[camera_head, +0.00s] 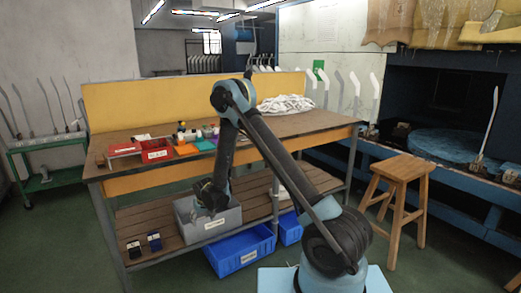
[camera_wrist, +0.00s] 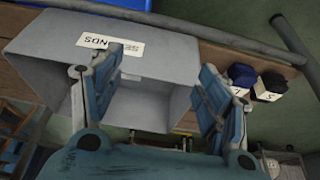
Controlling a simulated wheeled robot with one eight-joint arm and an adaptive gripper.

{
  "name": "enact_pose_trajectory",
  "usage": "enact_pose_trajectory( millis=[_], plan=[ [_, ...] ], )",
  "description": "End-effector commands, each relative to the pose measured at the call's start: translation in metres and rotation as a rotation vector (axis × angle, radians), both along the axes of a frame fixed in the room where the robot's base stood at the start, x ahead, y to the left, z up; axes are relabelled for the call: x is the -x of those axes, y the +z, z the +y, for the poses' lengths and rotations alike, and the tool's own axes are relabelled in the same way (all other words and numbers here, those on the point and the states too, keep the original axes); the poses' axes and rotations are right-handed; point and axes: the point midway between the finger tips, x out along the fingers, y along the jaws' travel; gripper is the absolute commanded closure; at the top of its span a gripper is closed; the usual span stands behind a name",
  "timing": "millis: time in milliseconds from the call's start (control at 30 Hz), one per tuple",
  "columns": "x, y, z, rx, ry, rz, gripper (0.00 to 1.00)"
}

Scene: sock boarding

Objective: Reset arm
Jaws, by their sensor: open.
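My gripper (camera_head: 211,198) hangs over the grey bin (camera_head: 221,225) on the lower shelf of the workbench. In the wrist view my gripper (camera_wrist: 152,98) has its two blue fingers wide apart with nothing between them. The grey bin (camera_wrist: 50,50) fills the middle of that view behind the fingers, its white label facing out. The part of the bin that I see inside looks empty; the rest is hidden by my fingers. My arm reaches down from the right across the front of the bench.
The workbench (camera_head: 110,183) carries a red tray (camera_head: 155,153), small coloured items and a white sock pile (camera_head: 287,104). Dark sock bundles (camera_head: 154,241) lie left of the bin. A blue crate (camera_head: 238,262) stands below. A wooden stool (camera_head: 403,167) stands right.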

Motion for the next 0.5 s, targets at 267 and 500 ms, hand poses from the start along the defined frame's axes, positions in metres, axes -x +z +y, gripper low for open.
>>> enact_pose_trajectory(
  millis=[267,500],
  plan=[
    [-0.008,0.041,-0.026,0.007,-0.026,0.006,0.31],
    [-0.015,0.100,-0.072,0.016,-0.068,0.018,0.31]
  ],
)
